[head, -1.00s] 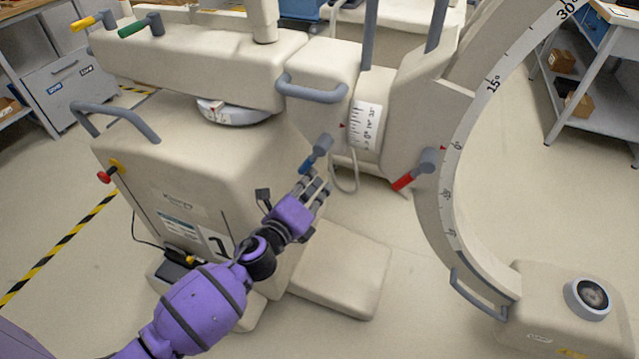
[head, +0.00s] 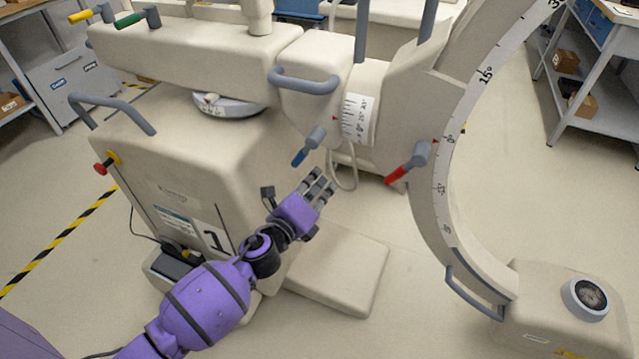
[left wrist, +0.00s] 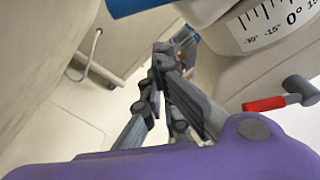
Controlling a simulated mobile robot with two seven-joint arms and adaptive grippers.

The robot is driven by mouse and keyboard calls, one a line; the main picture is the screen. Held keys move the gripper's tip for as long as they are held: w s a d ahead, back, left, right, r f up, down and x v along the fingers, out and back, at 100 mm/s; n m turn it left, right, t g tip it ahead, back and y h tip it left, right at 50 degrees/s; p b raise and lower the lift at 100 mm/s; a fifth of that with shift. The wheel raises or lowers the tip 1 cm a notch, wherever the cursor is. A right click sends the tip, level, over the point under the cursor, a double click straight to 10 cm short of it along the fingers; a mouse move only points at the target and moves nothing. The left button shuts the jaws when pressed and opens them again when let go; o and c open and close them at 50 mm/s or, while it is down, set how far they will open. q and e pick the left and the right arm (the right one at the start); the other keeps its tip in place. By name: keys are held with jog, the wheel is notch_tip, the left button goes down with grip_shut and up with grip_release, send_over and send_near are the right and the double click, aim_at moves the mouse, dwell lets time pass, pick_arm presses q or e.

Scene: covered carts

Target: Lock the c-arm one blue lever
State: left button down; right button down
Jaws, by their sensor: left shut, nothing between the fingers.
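The blue lever (head: 300,157) hangs from a grey pivot below the scale on the c-arm marked 1 (head: 213,240). Its blue end points down and left. A blue piece, apparently this lever (left wrist: 140,6), shows at the top edge of the left wrist view. My left gripper (head: 319,181) is just below and right of the lever, with a small gap between them. Its fingers (left wrist: 168,62) are shut and empty, pointing up and away from me. My right gripper is not in view.
A red lever (head: 399,175) is to the right beside the curved arm (head: 450,165); it also shows in the left wrist view (left wrist: 264,103). A cable loop (head: 347,180) hangs behind my gripper. A grey handle (head: 304,83) is above. Open floor lies right of the base.

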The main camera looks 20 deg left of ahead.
pick_arm(q)
jog(key=v, duration=0.9)
jog(key=shift+s+f, duration=0.15)
jog(key=shift+s, duration=0.3)
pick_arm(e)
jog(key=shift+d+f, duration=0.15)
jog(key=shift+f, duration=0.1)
pick_arm(q)
jog(key=shift+d, duration=0.1)
